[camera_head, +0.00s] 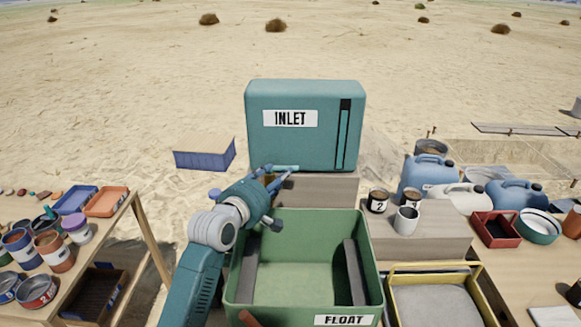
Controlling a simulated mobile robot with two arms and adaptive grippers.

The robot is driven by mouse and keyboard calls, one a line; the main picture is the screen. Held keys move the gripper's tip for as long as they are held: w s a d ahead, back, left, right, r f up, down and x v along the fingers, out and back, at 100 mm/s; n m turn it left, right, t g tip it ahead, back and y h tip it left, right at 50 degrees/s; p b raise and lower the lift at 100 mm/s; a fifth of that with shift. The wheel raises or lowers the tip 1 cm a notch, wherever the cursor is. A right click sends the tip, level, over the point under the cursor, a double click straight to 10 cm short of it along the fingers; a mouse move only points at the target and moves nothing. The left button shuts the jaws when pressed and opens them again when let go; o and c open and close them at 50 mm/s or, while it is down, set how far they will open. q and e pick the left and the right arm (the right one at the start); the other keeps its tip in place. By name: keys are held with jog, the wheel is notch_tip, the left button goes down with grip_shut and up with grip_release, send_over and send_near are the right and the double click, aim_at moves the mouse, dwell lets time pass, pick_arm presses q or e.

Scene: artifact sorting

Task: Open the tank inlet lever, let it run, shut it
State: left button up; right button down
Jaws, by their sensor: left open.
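The teal inlet tank (304,151), labelled INLET, stands upright on a low wooden block (325,188) in the middle. A dark vertical strip runs down its right front. A small light-teal bar (286,168) sticks out at the tank's lower front left; it may be the lever, but I cannot tell its setting. My left gripper (281,182) is open just below and beside this bar, and I cannot tell whether they touch. A green open bin (318,219), labelled FLOAT, stands in front, partly behind my left arm. My right gripper is not in view.
A table of paint cans and trays (106,202) stands at left. Cups (407,220) stand on a block at right, near blue jugs (428,176). A yellow-rimmed bin (432,267) sits right of the green bin. Open sand lies behind.

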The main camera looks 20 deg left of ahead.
aim_at(283, 169)
pick_arm(q)
jog(key=x, duration=0.8)
jog(key=shift+p, duration=0.35)
jog(key=shift+w+f, duration=0.1)
grip_shut()
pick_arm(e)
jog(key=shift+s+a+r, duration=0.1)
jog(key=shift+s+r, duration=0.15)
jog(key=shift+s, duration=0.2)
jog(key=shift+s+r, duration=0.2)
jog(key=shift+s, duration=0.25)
